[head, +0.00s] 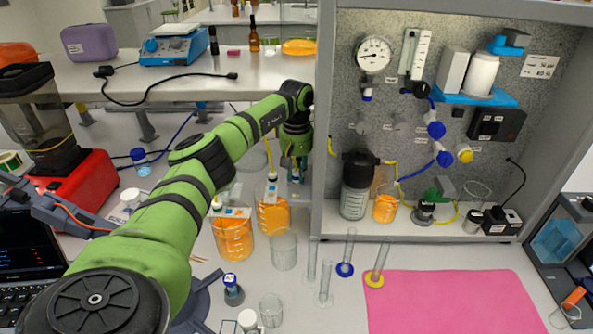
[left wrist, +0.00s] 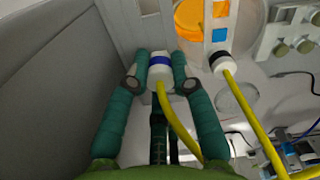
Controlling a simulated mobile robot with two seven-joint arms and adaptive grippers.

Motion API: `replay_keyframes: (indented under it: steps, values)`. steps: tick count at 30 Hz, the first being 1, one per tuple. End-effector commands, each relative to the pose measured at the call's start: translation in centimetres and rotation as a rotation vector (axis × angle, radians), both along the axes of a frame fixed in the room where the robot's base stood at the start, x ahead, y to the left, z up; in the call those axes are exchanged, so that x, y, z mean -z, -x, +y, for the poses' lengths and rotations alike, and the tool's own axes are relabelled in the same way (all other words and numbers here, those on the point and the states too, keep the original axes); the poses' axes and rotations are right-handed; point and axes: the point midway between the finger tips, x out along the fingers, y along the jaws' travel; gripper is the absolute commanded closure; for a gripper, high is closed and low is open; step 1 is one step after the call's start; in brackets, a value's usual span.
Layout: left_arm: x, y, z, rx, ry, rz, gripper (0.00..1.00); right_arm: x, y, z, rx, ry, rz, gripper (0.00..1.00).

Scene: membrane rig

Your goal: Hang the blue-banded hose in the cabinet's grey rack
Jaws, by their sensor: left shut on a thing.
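My left gripper (head: 294,172) is outside the cabinet (head: 325,130), close to its left side panel. In the left wrist view the gripper (left wrist: 160,78) is shut on the white end piece of the blue-banded hose (left wrist: 160,60). The yellow tube of this hose hangs from the end piece and curves down to the right. A black-banded hose (left wrist: 217,61) is apart from the fingers, to their right. I cannot clearly make out the grey rack in either view. My right gripper is not in view.
Beakers of orange liquid (head: 234,240) and (head: 273,217), an empty beaker (head: 284,251) and slim cylinders (head: 326,285) stand below the gripper. The cabinet floor holds a dark-lidded vessel (head: 355,200) and an orange flask (head: 385,208). A pink mat (head: 450,305) is clear.

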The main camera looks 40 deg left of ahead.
Motion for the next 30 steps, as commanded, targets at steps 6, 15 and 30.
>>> replay_keyframes:
  steps: [6,15,30]
  values:
    - [0.32,0.00,0.00,0.000,0.000,0.000,1.00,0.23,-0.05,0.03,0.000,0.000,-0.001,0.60]
    - [0.31,0.01,0.00,0.000,-0.001,0.001,1.00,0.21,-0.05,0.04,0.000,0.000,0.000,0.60]
    - [0.72,0.03,0.03,0.000,-0.001,0.001,1.00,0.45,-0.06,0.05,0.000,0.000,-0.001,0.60]
